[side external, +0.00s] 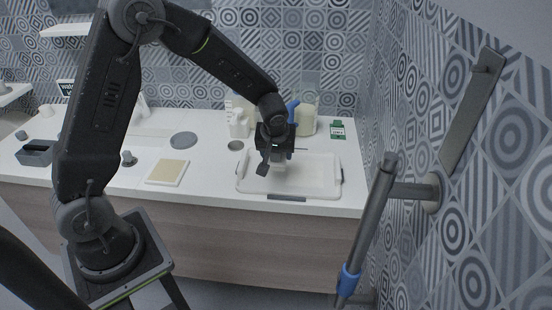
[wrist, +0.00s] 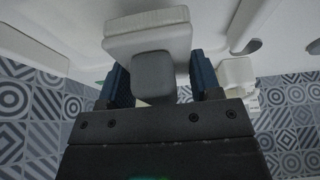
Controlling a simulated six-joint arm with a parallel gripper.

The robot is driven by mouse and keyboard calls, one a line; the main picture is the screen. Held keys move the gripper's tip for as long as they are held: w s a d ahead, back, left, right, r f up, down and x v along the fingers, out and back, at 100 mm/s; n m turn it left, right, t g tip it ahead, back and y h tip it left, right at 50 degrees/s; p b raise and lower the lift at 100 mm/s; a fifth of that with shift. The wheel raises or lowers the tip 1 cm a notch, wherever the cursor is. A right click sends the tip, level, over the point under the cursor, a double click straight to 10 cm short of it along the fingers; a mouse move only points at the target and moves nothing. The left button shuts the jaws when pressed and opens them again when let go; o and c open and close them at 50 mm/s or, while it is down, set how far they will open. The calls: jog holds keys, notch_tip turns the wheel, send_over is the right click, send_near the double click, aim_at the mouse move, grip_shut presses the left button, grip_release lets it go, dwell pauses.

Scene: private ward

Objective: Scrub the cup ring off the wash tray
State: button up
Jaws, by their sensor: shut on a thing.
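The white wash tray (side external: 328,191) lies on the counter, with dark handles at its ends. My gripper (side external: 270,160) is over the left-middle part of the tray, pointing down. In the wrist view, its two blue-lined fingers (wrist: 160,78) are shut on the grey grip of a scrubber (wrist: 153,72). A pale, thick pad (wrist: 148,22) shows beyond the grip. I cannot tell whether the pad touches the tray floor. The cup ring does not show; my gripper hides part of the tray floor.
White bottles (side external: 239,122) and a pale jug (side external: 306,118) stand behind the tray. A green-labelled item (side external: 338,130) is at the back right. A cream pad (side external: 168,172) and a grey disc (side external: 183,140) lie to the left. A grab rail (side external: 368,225) stands at the right.

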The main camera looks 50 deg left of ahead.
jog(key=shift+r, duration=1.65)
